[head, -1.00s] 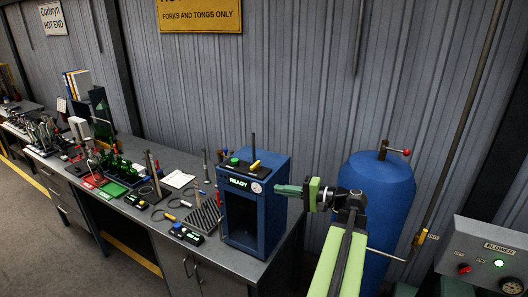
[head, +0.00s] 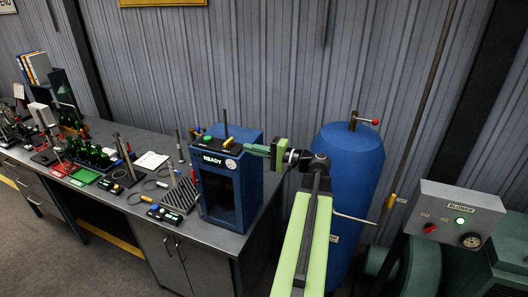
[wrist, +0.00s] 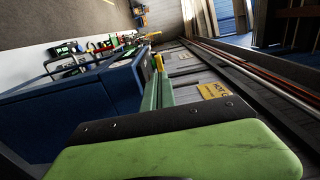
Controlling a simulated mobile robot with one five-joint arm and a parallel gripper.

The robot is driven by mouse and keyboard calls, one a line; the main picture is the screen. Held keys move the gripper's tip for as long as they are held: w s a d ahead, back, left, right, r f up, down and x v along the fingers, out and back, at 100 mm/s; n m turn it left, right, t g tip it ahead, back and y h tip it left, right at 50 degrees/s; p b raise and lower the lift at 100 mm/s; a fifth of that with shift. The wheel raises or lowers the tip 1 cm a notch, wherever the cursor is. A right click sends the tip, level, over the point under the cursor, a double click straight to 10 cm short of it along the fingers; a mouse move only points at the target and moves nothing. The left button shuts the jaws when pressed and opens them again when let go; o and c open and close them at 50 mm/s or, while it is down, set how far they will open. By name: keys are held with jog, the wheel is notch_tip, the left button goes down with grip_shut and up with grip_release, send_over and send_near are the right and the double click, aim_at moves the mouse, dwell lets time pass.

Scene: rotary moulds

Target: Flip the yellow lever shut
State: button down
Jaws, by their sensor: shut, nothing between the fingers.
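A small yellow lever (head: 229,142) stands on top of the blue box-shaped machine (head: 252,183), whose front panel reads READY. My gripper (head: 248,150) is shut and empty, with its green fingers pointing left at the right side of the machine's top, a short way from the lever. In the wrist view the shut fingers (wrist: 158,88) reach forward, and the yellow lever (wrist: 158,62) shows just beyond their tips. I cannot tell whether they touch.
A black post (head: 225,122) and a green button (head: 208,138) are also on the machine's top. A blue tank (head: 350,170) stands behind my arm. The blower box (head: 458,215) is at the right. Tools and green bottles crowd the bench (head: 140,228) to the left.

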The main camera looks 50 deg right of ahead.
aim_at(229, 143)
jog(key=x, duration=0.6)
